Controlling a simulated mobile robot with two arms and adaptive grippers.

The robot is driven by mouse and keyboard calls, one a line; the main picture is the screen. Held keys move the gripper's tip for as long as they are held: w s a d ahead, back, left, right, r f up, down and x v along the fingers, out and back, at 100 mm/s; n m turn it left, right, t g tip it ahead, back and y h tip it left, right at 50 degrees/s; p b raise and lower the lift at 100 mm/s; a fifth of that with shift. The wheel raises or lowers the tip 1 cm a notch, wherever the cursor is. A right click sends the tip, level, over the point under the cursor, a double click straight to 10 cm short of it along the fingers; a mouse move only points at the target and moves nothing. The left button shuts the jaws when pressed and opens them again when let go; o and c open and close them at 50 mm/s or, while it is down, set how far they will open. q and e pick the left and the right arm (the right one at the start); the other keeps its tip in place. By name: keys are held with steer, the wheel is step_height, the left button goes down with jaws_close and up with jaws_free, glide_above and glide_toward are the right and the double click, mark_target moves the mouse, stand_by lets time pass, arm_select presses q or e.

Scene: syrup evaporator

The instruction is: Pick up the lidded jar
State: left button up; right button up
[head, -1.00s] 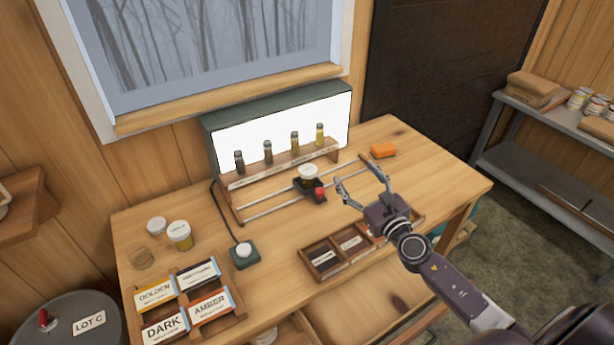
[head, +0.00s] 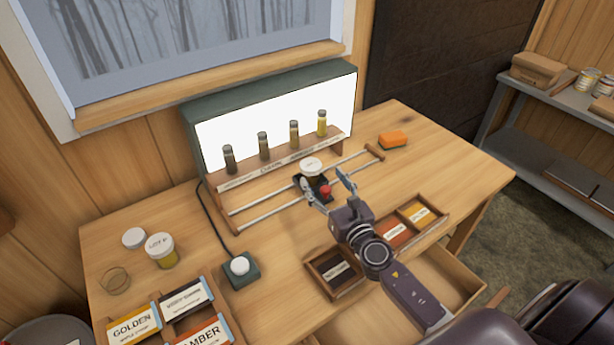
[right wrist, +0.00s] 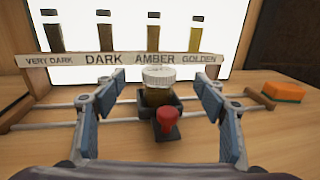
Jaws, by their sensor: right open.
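A small jar with a white lid (head: 311,166) stands upright on a dark sliding carriage on two rails. It also shows in the right wrist view (right wrist: 158,78), with dark amber contents. The carriage has a red knob (right wrist: 167,119) on its near side. My right gripper (head: 325,183) is open and empty, just in front of the jar. In the right wrist view its fingers stand left and right of the jar, with gaps on both sides. A second white-lidded jar (head: 161,251), with yellow contents, stands on the table's left side. My left gripper is not in view.
A rack (head: 280,163) of several sample bottles stands behind the rails, before a lit box (head: 270,112). An orange block (head: 393,140) lies at the right. A sectioned tray (head: 335,262), a white-knobbed box (head: 240,270) and an empty glass (head: 115,280) are nearer.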

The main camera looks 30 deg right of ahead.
mark_target(307, 160)
steer(key=shift+w+f+b, duration=0.35)
steer(key=shift+w+f, duration=0.3)
steer(key=shift+f, duration=0.15)
steer(key=shift+w+d+r, duration=0.1)
steer(key=shift+w+r, duration=0.05)
steer(key=shift+w, duration=0.9)
steer(key=w, duration=0.5)
steer(key=shift+w+d+f, duration=0.1)
steer(key=shift+w+f, duration=0.15)
steer(key=shift+f, duration=0.05)
steer(key=shift+s, duration=0.1)
steer(key=shift+c, duration=1)
steer(key=shift+r, duration=0.1)
steer(key=c, duration=1.2)
